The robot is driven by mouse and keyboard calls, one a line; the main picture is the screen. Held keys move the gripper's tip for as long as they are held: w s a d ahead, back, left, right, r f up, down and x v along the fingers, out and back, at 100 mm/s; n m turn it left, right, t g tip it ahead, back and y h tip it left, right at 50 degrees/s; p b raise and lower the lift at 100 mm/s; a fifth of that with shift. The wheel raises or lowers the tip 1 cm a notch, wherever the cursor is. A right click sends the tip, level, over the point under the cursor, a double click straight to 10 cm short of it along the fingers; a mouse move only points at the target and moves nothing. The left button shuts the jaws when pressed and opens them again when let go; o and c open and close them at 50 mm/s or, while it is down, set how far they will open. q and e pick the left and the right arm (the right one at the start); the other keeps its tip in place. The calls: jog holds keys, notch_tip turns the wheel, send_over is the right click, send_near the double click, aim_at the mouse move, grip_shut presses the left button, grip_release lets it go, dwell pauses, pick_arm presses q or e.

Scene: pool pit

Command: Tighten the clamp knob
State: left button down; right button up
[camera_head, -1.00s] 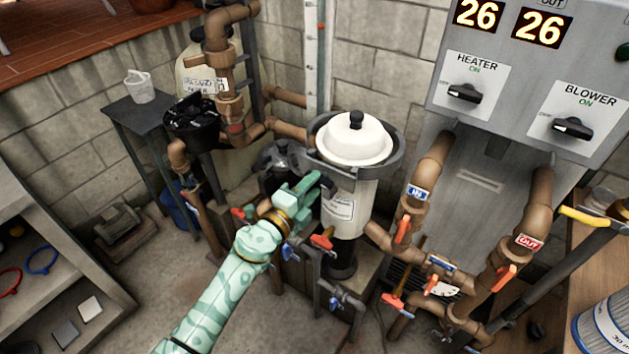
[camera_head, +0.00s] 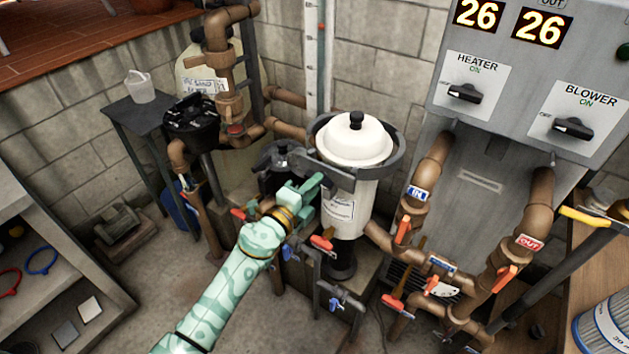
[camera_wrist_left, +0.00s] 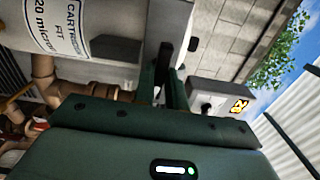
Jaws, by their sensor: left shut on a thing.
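The white filter canister (camera_head: 352,142) stands in the middle of the head view, with a black handle on its domed lid. A dark grey clamp ring (camera_head: 388,162) goes around it below the lid. My left gripper (camera_head: 318,186) reaches the ring's front left side. Its fingers are shut on the clamp knob, which they almost wholly hide. In the left wrist view my left gripper's two dark fingers (camera_wrist_left: 163,75) close on a dark part beside the white canister (camera_wrist_left: 100,35) with its cartridge label. My right gripper is not in view.
Brown pipes with orange-handled valves (camera_head: 403,230) stand right of the canister. The grey heater and blower panel (camera_head: 500,90) is at the upper right. A dark pump (camera_head: 280,160) sits behind my left gripper.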

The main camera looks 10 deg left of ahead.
pick_arm(q)
jog(key=m+p, duration=0.4)
jog(key=m, duration=2.3)
jog(key=shift+f+p, duration=0.1)
jog(key=shift+p, duration=0.3)
jog(key=c, duration=1.3)
grip_release()
